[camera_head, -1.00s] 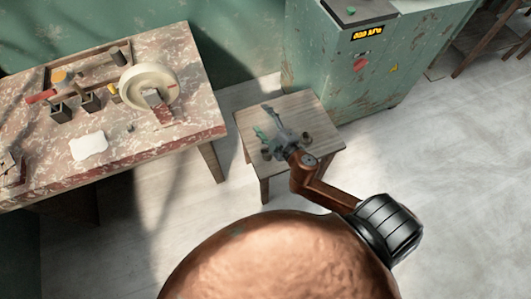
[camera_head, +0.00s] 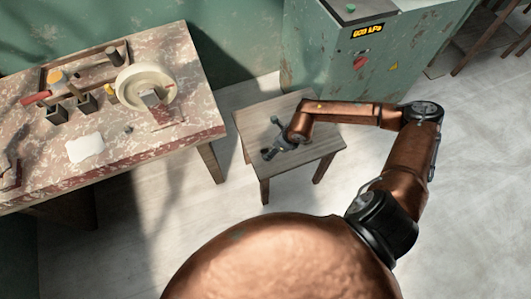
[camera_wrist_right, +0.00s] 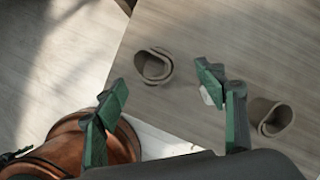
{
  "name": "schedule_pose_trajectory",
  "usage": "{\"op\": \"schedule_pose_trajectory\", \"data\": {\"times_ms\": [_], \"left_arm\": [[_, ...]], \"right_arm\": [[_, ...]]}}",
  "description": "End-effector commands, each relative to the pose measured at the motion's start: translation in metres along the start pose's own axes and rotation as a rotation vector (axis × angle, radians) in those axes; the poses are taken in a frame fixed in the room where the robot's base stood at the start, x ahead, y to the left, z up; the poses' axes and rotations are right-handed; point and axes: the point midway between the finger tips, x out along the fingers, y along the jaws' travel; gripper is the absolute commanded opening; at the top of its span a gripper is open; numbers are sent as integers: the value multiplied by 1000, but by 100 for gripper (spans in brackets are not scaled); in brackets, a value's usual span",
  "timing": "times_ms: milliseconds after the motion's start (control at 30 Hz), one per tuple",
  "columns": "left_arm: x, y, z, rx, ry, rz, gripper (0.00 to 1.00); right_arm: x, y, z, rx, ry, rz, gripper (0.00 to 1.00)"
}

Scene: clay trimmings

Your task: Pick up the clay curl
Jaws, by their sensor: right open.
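Two brown-grey clay curls lie on a small wooden stool. In the right wrist view one curl (camera_wrist_right: 154,65) lies beyond and between the fingertips, and the other curl (camera_wrist_right: 270,117) lies to the right, outside the right finger. My right gripper (camera_wrist_right: 162,84) is open with green fingers, above the stool top and with nothing between them. In the head view my right gripper (camera_head: 270,138) is small over the left part of the stool and largely hides the curls there. My left gripper is not in view.
The wooden stool (camera_head: 318,150) stands between a worn red workbench (camera_head: 190,125) and a green cabinet (camera_head: 310,60) with a lit display. The bench holds a cream wheel (camera_head: 135,82), a white pad (camera_head: 85,147) and small tools. The floor to the right is open.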

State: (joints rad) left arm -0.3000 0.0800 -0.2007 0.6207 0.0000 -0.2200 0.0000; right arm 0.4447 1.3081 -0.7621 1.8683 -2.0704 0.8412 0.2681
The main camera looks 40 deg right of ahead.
Motion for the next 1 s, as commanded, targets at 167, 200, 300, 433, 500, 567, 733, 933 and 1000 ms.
{"op": "schedule_pose_trajectory", "data": {"times_ms": [167, 200, 300, 433, 500, 567, 733, 933, 1000], "left_arm": [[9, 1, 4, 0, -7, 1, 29], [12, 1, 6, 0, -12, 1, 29], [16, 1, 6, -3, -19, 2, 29], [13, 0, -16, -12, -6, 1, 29], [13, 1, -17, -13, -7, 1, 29], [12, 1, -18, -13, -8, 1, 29], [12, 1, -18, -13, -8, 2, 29], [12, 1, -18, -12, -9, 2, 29], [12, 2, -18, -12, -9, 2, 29]], "right_arm": [[23, 4, -2, 1, 2, 4, 64], [30, 5, -2, 1, 1, 4, 64], [45, 6, -3, 3, 2, 4, 64], [55, 6, -2, 3, 0, 4, 64], [57, 6, -2, 3, -1, 4, 64], [58, 6, -2, 3, -1, 4, 64], [57, 6, -2, 3, -1, 4, 64], [57, 6, -2, 3, -1, 4, 51], [57, 6, -2, 3, -1, 4, 46]]}}
